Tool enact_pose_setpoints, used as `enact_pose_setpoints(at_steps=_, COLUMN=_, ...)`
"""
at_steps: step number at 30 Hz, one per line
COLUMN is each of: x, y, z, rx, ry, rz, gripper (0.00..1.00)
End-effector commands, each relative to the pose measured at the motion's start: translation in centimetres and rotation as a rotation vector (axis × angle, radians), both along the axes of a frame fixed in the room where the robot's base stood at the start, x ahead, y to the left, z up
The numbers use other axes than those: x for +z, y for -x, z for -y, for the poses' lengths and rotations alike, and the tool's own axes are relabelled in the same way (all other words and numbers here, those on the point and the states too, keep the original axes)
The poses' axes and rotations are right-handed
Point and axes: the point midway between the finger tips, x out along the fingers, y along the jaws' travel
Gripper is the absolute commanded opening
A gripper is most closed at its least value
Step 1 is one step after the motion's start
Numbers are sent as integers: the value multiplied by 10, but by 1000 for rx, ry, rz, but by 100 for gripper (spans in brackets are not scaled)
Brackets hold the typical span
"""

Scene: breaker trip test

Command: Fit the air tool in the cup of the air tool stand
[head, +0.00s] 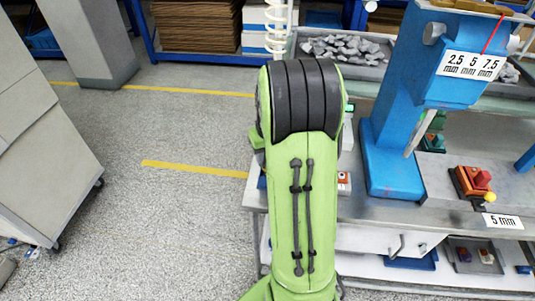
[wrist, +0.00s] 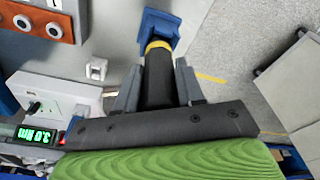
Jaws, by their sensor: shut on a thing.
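In the wrist view my gripper (wrist: 158,76) is shut on the air tool (wrist: 158,84), a dark cylinder with a yellow band near its far end. A blue flared piece (wrist: 159,24) shows just beyond the yellow band. I cannot tell whether it is part of the tool or the cup of the stand. In the head view my green arm hides the gripper and the tool. I cannot make out the air tool stand for certain in either view.
A blue press (head: 393,150) stands on the grey workbench (head: 440,222), right of my arm. A tray of grey pieces (head: 350,48) is behind. The wrist view shows a socket box (wrist: 62,100) and a green-lit display (wrist: 38,134). Open floor (head: 150,215) lies left.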

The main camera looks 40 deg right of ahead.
Motion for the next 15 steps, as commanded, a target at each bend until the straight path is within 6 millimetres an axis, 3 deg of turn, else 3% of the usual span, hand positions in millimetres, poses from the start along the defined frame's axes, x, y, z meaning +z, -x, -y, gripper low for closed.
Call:
enact_pose_setpoints(at_steps=1, x=-1, y=0, z=0, rx=0, ry=0, rz=1, gripper=39)
enact_pose_setpoints(at_steps=7, x=0, y=0, z=0, rx=0, ry=0, rz=1, gripper=67)
enact_pose_setpoints(at_steps=15, x=1, y=0, z=0, rx=0, ry=0, rz=0, gripper=67)
